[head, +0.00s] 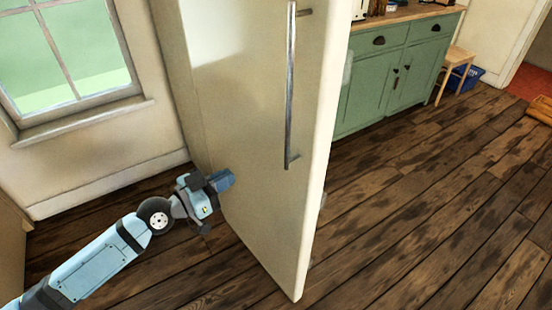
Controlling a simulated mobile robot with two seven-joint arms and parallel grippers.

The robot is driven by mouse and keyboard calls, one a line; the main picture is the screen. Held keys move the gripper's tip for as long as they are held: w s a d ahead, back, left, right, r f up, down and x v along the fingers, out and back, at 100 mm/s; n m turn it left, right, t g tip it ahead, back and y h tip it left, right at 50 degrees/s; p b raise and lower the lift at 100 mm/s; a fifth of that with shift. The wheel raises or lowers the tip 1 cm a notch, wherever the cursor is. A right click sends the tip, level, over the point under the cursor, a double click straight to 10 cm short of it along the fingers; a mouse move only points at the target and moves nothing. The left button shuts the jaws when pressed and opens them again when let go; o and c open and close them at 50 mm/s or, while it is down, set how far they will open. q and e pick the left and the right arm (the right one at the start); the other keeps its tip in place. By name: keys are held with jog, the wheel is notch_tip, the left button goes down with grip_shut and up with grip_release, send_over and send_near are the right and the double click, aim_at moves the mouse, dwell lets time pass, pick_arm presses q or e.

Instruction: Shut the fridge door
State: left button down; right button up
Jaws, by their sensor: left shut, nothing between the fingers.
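The fridge door (250,130) stands open in the middle of the head view, a tall cream panel with its outer face towards me. A long vertical metal handle (291,90) is on that face near its right edge. My left gripper (226,180) is at the low left part of the door, close against its outer face; I cannot tell whether it touches. It is shut with nothing in it and well left of the handle. The inside of the fridge is hidden. My right gripper is not in view.
A green cabinet (390,75) with a wooden worktop stands behind the door on the right. A wooden stool (457,62) and a blue crate (465,77) are beyond it. A window (65,55) is at left.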

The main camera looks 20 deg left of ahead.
aim_at(278, 151)
pick_arm(q)
jog(key=p+x, duration=0.1)
jog(key=x, duration=1.2)
jog(key=shift+s, duration=0.1)
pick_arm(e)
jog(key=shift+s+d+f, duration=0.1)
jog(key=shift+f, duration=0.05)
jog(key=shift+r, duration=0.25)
